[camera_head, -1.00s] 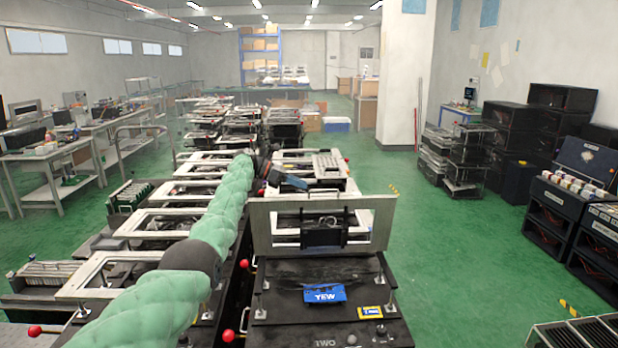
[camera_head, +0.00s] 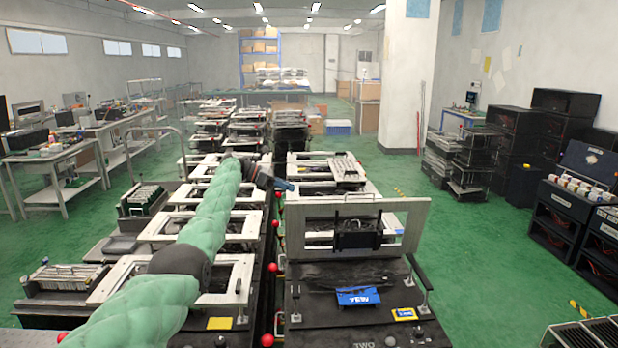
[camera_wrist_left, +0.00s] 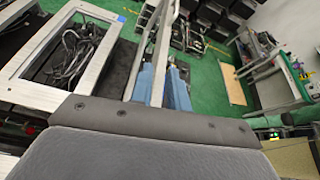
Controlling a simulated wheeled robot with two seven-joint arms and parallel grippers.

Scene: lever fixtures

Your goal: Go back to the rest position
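My left arm, in a green sleeve, reaches forward from the lower left in the head view. Its left gripper (camera_head: 284,185) is above the gap between the two rows of lever fixtures. In the left wrist view two blue fingers (camera_wrist_left: 162,86) stand apart, with a pale bar showing between them; I cannot tell how far below the bar is. No object is seen held. The nearest fixture (camera_head: 352,275) has a raised pale frame (camera_head: 412,228), a blue label and a red-knobbed lever (camera_head: 267,340). My right gripper is not in view.
More fixtures with pale frames (camera_head: 240,270) line the left row, with red knobs along the gap. Workbenches (camera_head: 60,165) stand at the left, black crates (camera_head: 560,215) at the right. Green floor (camera_head: 470,250) is clear right of the fixtures.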

